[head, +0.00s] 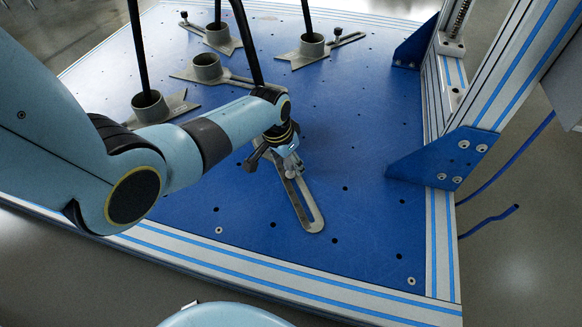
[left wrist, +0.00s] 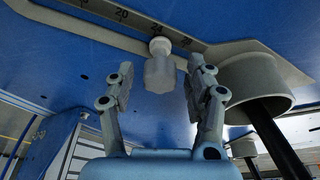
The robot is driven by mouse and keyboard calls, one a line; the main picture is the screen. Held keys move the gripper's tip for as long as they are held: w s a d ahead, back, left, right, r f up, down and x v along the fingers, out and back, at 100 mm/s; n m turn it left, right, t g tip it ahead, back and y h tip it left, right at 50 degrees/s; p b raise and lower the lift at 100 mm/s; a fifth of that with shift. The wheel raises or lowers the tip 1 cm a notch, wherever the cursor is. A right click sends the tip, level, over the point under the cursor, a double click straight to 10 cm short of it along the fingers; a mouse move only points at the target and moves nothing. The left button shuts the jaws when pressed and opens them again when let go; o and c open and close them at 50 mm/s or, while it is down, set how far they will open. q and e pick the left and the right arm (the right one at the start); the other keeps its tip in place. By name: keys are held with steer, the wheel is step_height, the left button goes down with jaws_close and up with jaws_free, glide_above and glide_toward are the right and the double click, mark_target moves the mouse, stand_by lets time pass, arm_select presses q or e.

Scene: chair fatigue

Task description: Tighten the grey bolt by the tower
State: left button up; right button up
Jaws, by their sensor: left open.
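My left gripper (head: 272,160) points down over a slotted grey bracket (head: 306,208) on the blue plate. In the left wrist view the gripper (left wrist: 161,84) is open, with one finger on each side of a grey bolt (left wrist: 159,70). Gaps show between the bolt and both fingers. The bolt stands on the slotted bracket, beside a round grey socket (left wrist: 256,84) that holds a black leg. In the head view the bolt (head: 290,170) shows partly behind the gripper. The tower (head: 500,85) rises at the right. My right gripper is not in view.
Several other grey sockets with black legs stand on the plate, such as one (head: 313,45) at the back and one (head: 149,107) at the left. A blue corner brace (head: 440,160) supports the tower. The plate's front right is clear.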

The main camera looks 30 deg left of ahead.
arm_select(q)
steer(key=shift+d+r+n+p, duration=0.15)
steer(key=shift+n+p, duration=0.35)
steer(key=shift+n, duration=0.3)
steer(key=shift+n+y, duration=0.4)
steer(key=shift+n, duration=0.2)
steer(key=shift+f+n, duration=0.2)
steer(key=shift+n, duration=0.4)
